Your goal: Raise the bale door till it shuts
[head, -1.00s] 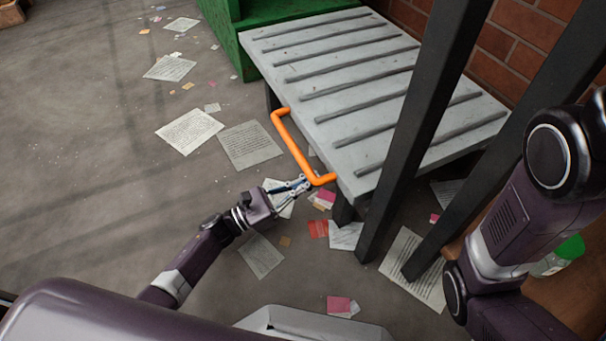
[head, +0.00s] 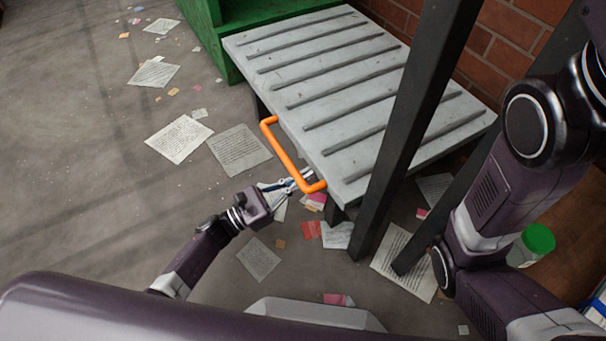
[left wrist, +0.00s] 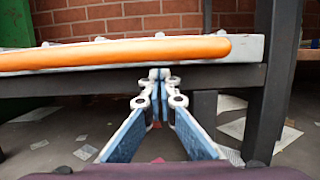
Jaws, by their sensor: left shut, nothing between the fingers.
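The bale door (head: 345,90) is a grey ribbed panel lying flat and open in the head view, with the green baler body (head: 235,40) at its far left end. Its orange bar handle (head: 288,157) runs along the near-left edge. My left gripper (head: 293,184) is at the near end of this handle, its fingers closed and empty. In the left wrist view the fingertips (left wrist: 160,75) meet just below the orange handle (left wrist: 120,53), which crosses in front of the door edge. Whether they touch the door cannot be told. My right gripper is out of view.
Dark upright posts (head: 405,125) stand at the door's near right side. A brick wall (head: 500,45) is behind. Loose papers (head: 240,148) litter the floor, which is open to the left. A green-lidded container (head: 537,241) is at the right.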

